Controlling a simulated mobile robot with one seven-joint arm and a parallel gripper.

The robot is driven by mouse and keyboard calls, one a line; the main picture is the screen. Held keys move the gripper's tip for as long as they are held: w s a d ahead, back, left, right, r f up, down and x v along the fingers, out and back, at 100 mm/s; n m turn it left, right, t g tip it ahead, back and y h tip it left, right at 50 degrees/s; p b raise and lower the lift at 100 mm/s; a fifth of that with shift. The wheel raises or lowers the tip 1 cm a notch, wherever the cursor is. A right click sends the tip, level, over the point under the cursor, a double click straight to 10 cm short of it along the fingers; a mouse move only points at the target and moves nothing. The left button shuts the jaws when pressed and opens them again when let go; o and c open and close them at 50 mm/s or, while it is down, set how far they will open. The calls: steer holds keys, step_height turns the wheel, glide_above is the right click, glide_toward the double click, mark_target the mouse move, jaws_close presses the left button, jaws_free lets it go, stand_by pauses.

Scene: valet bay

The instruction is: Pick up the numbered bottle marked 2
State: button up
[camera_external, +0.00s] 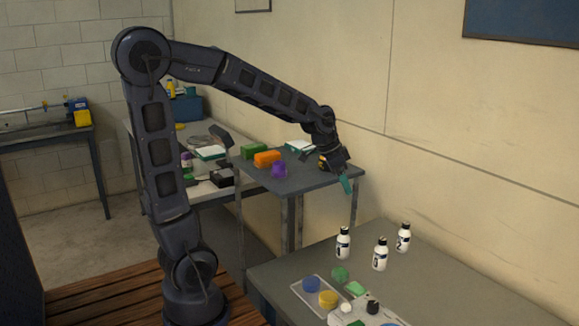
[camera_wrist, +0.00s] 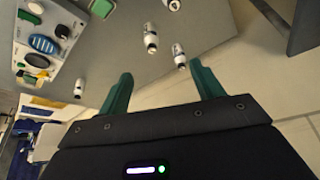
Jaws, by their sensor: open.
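Three small white bottles with black caps and dark labels stand upright on the near grey table: a left one (camera_external: 343,244), a middle one (camera_external: 380,256) and a right one (camera_external: 403,238). The right one's label looks like a 2, but the print is too small to be sure. The wrist view shows small white-and-dark bottles beyond my fingers, including one (camera_wrist: 150,39) and another (camera_wrist: 180,56); their numbers cannot be read. My gripper (camera_external: 346,185) has teal fingers and is high up, behind and above the bottles. In the wrist view its fingers (camera_wrist: 162,85) are apart with nothing between them.
A pale tray (camera_external: 301,290) with blue and yellow round pieces lies at the near table's front left, beside green pieces. A farther table (camera_external: 310,182) holds an orange block (camera_external: 267,159) and a purple piece (camera_external: 279,171). A beige wall (camera_external: 470,130) runs behind the tables.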

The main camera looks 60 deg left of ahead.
steer(key=w+d+f+m+h, duration=0.1)
steer(key=w+f, duration=0.2)
steer(key=w, duration=0.3)
steer(key=w+d+f+m, duration=0.1)
steer(key=w+f, duration=0.3)
steer(key=w, duration=0.1)
steer(key=m+h, duration=0.1)
glide_toward(405, 234)
steer(key=shift+w+a+x, duration=0.15)
steer(key=shift+a+x, duration=0.1)
steer(key=shift+x, duration=1.6)
steer(key=shift+w+a+x, duration=0.2)
steer(key=shift+a+x, duration=0.1)
steer(key=shift+x, duration=1.55)
steer(key=shift+w+a+x, duration=0.15)
steer(key=shift+a+x, duration=0.1)
steer(key=shift+x, duration=1.6)
steer(key=shift+c, duration=0.5)
steer(key=c, duration=1.1)
